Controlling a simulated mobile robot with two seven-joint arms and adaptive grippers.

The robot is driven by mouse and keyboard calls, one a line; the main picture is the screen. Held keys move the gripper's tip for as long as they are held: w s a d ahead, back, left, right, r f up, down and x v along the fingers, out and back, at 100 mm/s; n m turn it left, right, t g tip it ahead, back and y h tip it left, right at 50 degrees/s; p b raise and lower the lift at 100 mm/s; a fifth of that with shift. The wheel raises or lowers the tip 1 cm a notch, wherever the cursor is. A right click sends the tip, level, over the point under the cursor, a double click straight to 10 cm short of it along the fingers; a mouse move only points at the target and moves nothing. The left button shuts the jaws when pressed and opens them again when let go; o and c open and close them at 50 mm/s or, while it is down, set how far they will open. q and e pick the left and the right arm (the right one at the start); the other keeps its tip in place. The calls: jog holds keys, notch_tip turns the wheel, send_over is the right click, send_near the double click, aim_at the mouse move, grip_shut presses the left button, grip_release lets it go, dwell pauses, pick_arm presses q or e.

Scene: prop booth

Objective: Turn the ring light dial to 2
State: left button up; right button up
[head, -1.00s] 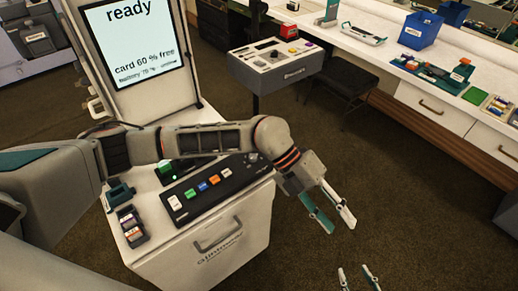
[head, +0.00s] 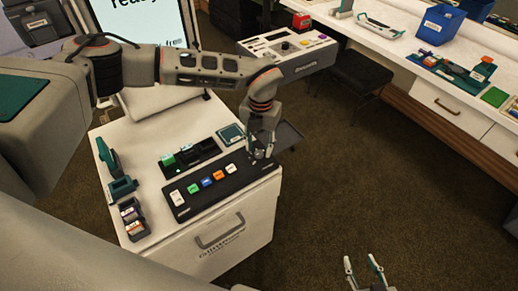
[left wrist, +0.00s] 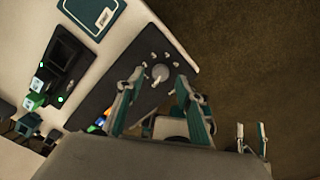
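The ring light dial (left wrist: 160,72) is a small grey knob at the far right end of a black control panel (head: 222,189). Small pale marks surround it, too small to read. My left gripper (head: 261,152) points down over that end of the panel. In the left wrist view, its two fingers (left wrist: 159,84) are apart, with the dial showing between their tips; I cannot tell whether they touch it. In the head view the gripper mostly hides the dial. My right gripper (head: 362,264) is open and empty over the floor at the bottom.
The panel lies on a white cabinet (head: 150,255) with coloured buttons along it. Behind it are a black device with a green block (head: 168,160) and a teal-topped pad (head: 231,132). A screen (head: 148,20) stands at the back.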

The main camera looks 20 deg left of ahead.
aim_at(259, 155)
pick_arm(q)
jog(key=shift+f, duration=1.15)
grip_shut()
